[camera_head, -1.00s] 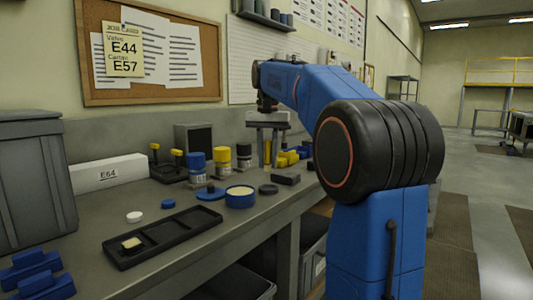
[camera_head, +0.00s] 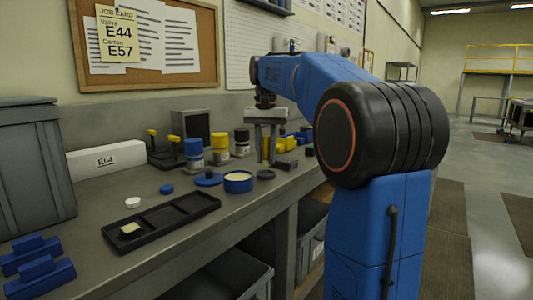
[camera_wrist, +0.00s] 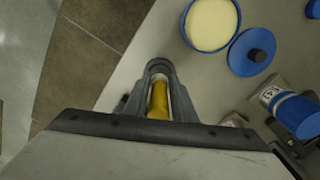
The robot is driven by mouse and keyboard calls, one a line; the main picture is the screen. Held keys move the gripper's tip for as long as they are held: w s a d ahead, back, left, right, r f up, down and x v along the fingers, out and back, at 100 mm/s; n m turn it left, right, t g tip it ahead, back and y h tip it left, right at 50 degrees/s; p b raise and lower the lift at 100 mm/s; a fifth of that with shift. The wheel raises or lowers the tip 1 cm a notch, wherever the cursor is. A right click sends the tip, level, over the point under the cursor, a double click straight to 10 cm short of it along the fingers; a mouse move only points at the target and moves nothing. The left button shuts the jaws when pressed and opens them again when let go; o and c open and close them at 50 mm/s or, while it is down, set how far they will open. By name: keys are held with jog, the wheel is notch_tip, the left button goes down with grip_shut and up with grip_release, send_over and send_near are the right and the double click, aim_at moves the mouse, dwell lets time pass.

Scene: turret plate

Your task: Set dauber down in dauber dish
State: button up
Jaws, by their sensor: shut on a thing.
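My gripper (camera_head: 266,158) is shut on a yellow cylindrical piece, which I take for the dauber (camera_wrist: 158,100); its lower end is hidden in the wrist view. It hangs between the fingers above the bench in the head view. A small dark round dish (camera_head: 265,175), perhaps the dauber dish, lies on the bench just below and in front of the gripper in the head view. I cannot tell how far the dauber is above it. The wrist view shows only a small dark piece left of the fingers.
A blue tub (camera_head: 238,188) of cream paste stands left of the dish, with its blue lid (camera_head: 207,179) beside it. Labelled bottles (camera_head: 220,146) stand behind. A black compartment tray (camera_head: 185,215) lies nearer. Yellow and blue blocks (camera_head: 287,144) are behind the gripper. The bench's front edge is close.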

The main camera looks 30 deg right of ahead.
aim_at(266, 159)
jog(key=shift+f, duration=1.6)
dwell(1.7)
jog(key=o, duration=1.2)
jog(key=shift+c, duration=0.2)
notch_tip(266, 159, up, 18)
jog(key=shift+f, duration=0.2)
jog(key=shift+s, duration=0.1)
